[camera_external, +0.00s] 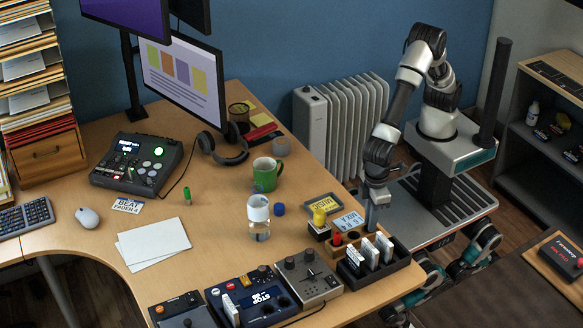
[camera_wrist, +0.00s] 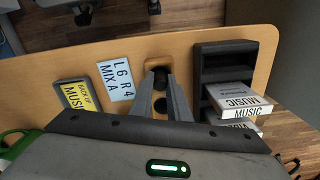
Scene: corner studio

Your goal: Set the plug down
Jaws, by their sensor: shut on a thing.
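My gripper (camera_external: 371,226) is low over the right end of the wooden desk, behind the black slotted holder with white cards. In the wrist view its two grey fingers (camera_wrist: 159,79) point away and come close together. A small dark thing, which looks like the plug (camera_wrist: 160,82), shows between the fingertips. The fingers hide most of it, and its shape is unclear. I cannot tell whether it touches the desktop. In the outside view the plug cannot be made out.
The black holder (camera_external: 392,259) stands close to my gripper. A blue-and-white label card (camera_external: 349,221) and a yellow-and-black card (camera_external: 323,203) lie beside it. The desk's right edge is near.

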